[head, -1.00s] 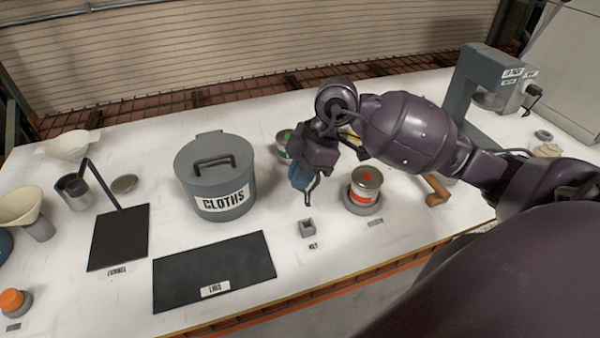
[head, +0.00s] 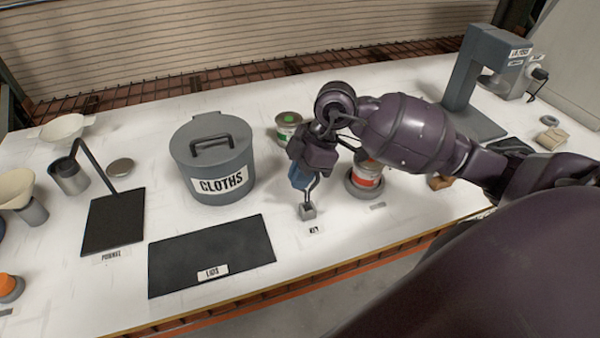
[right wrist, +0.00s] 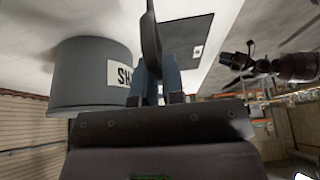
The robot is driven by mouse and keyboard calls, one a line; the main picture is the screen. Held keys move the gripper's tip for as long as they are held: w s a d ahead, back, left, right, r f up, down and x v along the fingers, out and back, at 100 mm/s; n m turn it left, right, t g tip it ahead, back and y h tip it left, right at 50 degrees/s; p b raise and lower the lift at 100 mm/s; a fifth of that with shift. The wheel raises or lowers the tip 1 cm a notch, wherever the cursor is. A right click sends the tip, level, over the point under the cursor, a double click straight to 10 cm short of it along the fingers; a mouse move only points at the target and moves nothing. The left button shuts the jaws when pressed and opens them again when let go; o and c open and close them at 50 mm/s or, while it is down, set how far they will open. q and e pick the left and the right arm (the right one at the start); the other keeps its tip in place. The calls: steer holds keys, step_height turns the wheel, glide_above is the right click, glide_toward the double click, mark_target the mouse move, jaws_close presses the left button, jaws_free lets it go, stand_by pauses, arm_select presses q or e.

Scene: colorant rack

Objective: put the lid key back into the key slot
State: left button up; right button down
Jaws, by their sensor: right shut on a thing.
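My right gripper (head: 303,182) points down and is shut on the lid key (head: 311,190), a dark thin curved piece below the blue fingers. The key also shows between the fingers in the right wrist view (right wrist: 151,38). The key slot (head: 308,213) is a small grey block on the table behind the KEY label (head: 314,230). The key's lower end meets the top of this block in the head view; I cannot tell how deep it sits. My left gripper is outside the head view; a small dark arm end (right wrist: 238,62) in the right wrist view appears to be mine, its jaws unclear.
A grey CLOTHS bin (head: 214,165) stands left of my right gripper, with the black LIDS mat (head: 210,255) in front. A red-labelled can (head: 368,178) on a round base stands close to the right. A green-topped can (head: 287,122) is behind.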

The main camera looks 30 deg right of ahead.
steer(key=shift+f+b, duration=0.3)
steer(key=shift+f, duration=0.3)
stand_by(0.4)
steer(key=shift+f+b, duration=0.3)
steer(key=shift+f, duration=0.5)
steer(key=shift+f, duration=0.45)
steer(key=c, duration=1.1)
jaws_free()
steer(key=shift+c, duration=0.2)
steer(key=w+v, duration=0.1)
steer(key=v, duration=0.9)
steer(key=shift+s+r, duration=0.4)
steer(key=shift+s, duration=0.15)
